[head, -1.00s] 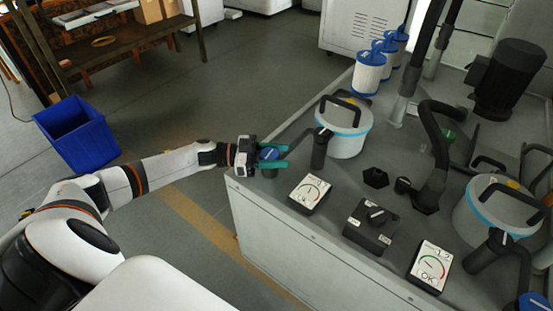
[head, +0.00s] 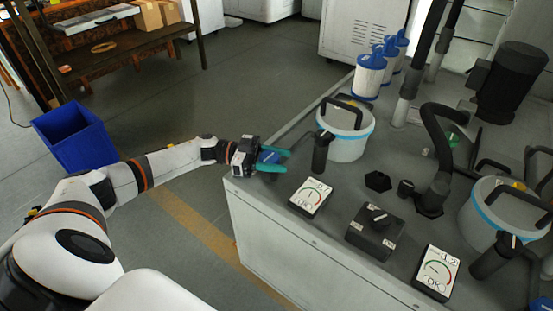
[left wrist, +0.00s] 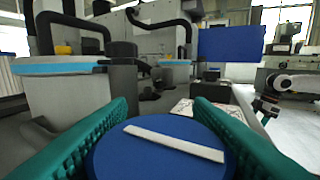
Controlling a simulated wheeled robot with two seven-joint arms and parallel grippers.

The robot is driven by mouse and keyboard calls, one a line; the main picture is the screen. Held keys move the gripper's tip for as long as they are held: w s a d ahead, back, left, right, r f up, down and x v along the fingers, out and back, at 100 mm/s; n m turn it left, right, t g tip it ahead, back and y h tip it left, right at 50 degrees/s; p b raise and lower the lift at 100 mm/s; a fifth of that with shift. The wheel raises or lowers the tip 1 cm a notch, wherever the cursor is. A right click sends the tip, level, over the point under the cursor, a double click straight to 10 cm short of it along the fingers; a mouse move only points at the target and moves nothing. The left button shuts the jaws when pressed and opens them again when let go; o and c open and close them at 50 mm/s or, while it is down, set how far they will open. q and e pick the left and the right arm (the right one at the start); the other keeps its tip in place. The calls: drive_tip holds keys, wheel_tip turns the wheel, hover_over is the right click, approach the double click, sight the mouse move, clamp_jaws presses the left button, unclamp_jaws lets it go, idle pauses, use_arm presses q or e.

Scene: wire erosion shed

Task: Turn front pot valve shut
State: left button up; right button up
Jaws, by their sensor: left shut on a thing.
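A round blue valve knob (head: 268,157) stands at the left corner of the grey machine top, beside a white pot with a light-blue band (head: 346,146) and black handle. My left gripper (head: 272,159) is shut on this knob, one teal finger on each side. In the left wrist view the knob (left wrist: 160,158) fills the space between the fingers. Its white bar (left wrist: 175,144) lies across, sloping down to the right. The valve body under the knob is hidden. A second such pot (head: 490,215) stands at the right.
A black pipe fitting (head: 320,152) stands close right of my gripper. Gauges (head: 311,196) (head: 436,271) and a black switch box (head: 374,232) sit along the near edge. A blue bin (head: 72,135) stands on the floor at left. The floor behind my gripper is clear.

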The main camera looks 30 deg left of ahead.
use_arm(q)
drive_tip(key=o, duration=1)
drive_tip(key=v, duration=1)
drive_tip(key=shift+a+f+b, duration=0.15)
drive_tip(key=shift+a+b, duration=0.15)
drive_tip(key=shift+a, duration=0.05)
drive_tip(key=shift+s+a, duration=0.3)
drive_tip(key=shift+a, duration=0.3)
use_arm(e)
drive_tip(key=shift+v, duration=1.1)
drive_tip(key=shift+w, duration=0.1)
